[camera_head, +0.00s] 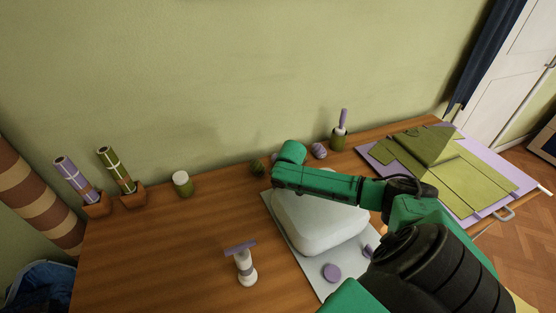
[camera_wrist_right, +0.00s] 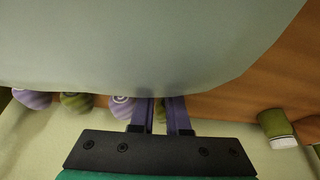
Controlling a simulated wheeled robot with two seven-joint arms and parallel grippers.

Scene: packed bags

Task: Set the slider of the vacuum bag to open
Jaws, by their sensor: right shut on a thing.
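The vacuum bag (camera_head: 322,222) is a pale, puffy block lying on a grey sheet on the table. In the right wrist view its pale side (camera_wrist_right: 150,45) fills the upper part. My right arm reaches across the bag to its far left edge. My right gripper (camera_wrist_right: 163,104) has its two purple-grey fingers at the bag's edge, a small gap between them, shut on the slider. The slider and the fingertips are hidden behind the bag, so the slider's setting cannot be seen. My left gripper is in neither view.
A white pump-like item with a purple handle (camera_head: 243,262) stands left of the bag. A round purple disc (camera_head: 332,272) lies in front. Striped balls (camera_head: 319,151) and a green jar (camera_head: 183,184) are behind.

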